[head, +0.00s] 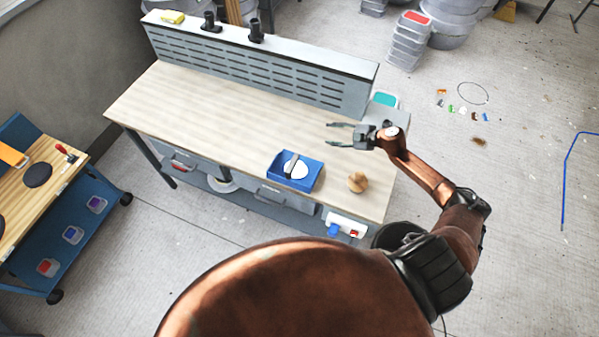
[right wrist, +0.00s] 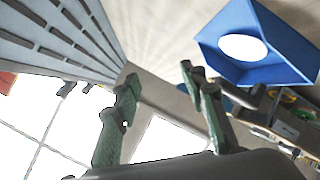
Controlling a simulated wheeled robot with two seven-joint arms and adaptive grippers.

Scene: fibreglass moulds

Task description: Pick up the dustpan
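The dustpan appears to be the blue, shallow, walled pan (head: 312,181) on the workbench, near its front edge. It has a white oval on its inside and a dark bar across it that looks like a handle. It also shows at the upper right of the right wrist view (right wrist: 262,73). My right gripper (head: 330,134) is open, with nothing between its fingers. It is above the bench, behind and to the right of the pan, apart from it. In the right wrist view the two fingers (right wrist: 158,78) are spread. My left gripper is not in view.
A wooden ball-like object (head: 357,182) sits right of the pan. A slotted grey panel (head: 260,70) stands along the back of the workbench (head: 180,105). The bench top left of the pan is clear. A blue cart (head: 100,240) stands at the left.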

